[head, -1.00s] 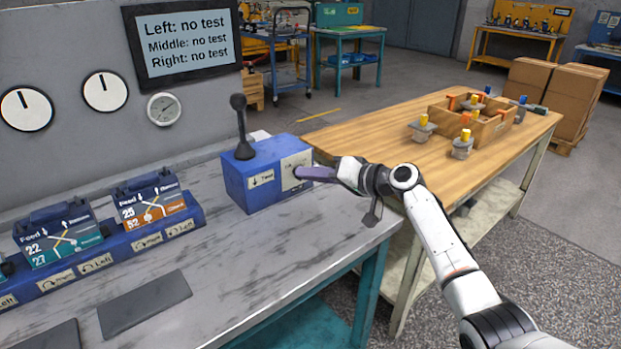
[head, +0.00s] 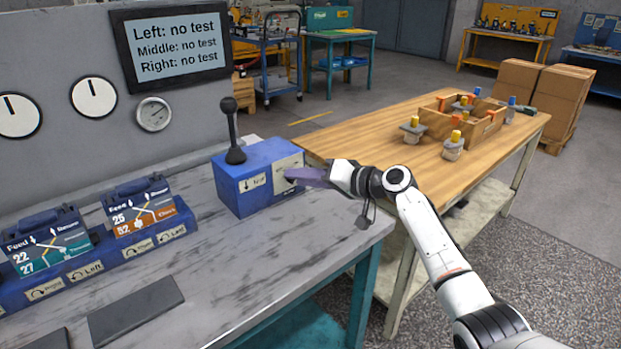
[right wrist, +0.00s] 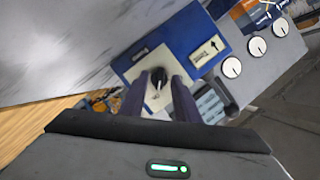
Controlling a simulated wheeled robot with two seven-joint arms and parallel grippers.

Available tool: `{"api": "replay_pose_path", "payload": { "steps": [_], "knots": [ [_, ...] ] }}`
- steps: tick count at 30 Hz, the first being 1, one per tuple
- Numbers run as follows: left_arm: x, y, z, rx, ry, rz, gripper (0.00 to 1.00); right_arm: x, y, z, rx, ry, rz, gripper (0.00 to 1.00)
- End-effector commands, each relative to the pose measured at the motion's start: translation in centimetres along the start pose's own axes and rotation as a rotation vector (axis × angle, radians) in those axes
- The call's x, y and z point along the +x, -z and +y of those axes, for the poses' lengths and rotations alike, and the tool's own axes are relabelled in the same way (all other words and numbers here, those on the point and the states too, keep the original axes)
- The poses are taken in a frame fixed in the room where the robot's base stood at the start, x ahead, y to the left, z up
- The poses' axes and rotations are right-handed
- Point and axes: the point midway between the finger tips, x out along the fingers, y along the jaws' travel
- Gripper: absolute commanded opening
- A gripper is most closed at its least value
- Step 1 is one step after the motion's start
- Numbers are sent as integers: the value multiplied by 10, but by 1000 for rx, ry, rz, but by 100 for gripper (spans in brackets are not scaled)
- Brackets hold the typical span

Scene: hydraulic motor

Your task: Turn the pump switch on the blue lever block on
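The blue lever block (head: 233,190) stands on the grey bench, with its black lever (head: 231,130) upright and slightly tilted. The pump switch is a small black knob (right wrist: 159,79) on a pale plate (right wrist: 150,72) on the block. In the head view my right gripper (head: 291,179) reaches in from the right with its purple fingers at that plate, largely covering the switch. In the right wrist view its two fingers (right wrist: 159,88) stand apart, one on either side of the knob; I cannot tell whether they touch it. My left gripper is not in view.
A blue rail with valve blocks (head: 145,213) lies on the bench left of the lever block. A screen (head: 178,45) reads "no test" for left, middle and right. A wooden table (head: 375,145) with a parts box (head: 480,131) stands to the right.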

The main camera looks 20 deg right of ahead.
Motion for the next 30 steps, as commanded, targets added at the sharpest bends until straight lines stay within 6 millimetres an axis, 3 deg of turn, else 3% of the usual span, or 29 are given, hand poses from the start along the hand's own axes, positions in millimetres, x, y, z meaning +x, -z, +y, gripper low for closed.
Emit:
{"api": "replay_pose_path", "payload": {
  "steps": [16,21,30],
  "knots": [
    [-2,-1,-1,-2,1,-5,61,-89,0,1,-1,-3,-1,29],
    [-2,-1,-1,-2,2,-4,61,-100,0,0,2,0,0,29],
    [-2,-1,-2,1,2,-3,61,-101,0,0,2,0,-1,29]
  ]
}}
